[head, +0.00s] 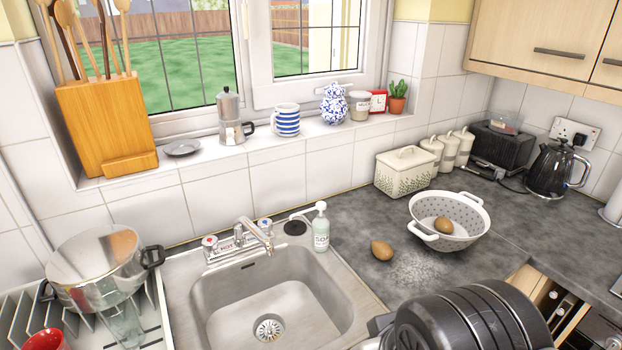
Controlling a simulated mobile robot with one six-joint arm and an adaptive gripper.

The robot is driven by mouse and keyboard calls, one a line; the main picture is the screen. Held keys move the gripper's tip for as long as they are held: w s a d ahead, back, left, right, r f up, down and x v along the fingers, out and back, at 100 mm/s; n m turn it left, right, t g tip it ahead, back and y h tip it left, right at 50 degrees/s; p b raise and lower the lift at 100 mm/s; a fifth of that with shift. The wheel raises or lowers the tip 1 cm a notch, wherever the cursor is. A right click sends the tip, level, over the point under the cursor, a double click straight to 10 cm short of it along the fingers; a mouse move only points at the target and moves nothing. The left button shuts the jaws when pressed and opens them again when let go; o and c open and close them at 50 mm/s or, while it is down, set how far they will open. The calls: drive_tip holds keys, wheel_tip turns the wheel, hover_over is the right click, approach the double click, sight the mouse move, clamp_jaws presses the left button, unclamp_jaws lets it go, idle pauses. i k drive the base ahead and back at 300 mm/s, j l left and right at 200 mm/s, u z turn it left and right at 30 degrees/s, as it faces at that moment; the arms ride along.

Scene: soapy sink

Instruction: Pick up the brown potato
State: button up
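A brown potato (381,250) lies on the dark grey worktop (350,222), just right of the sink and left of the colander. A second brown potato (443,225) sits inside the white colander (470,215), which has two handles and holes in its wall. A dark, ribbed part of my arm fills the bottom right, in front of the worktop's near edge and below both potatoes in the picture. My gripper's fingers do not show, so I cannot see whether they are open or what they hold.
The steel sink (215,300) is empty, with a tap (258,232) and soap bottle (321,228) behind it. A patterned bread bin (404,172), toaster (498,146) and kettle (556,168) stand at the back. A pot (95,268) rests on the left rack.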

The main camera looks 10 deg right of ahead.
sight(382, 250)
drive_tip(key=i+l+u, duration=0.15)
drive_tip(key=l, duration=0.3)
drive_tip(key=i+l+u, duration=0.1)
drive_tip(key=l, duration=0.4)
drive_tip(key=i+l+u, duration=0.15)
drive_tip(key=l, duration=0.35)
drive_tip(key=i+l+u, duration=0.1)
drive_tip(key=l, duration=0.45)
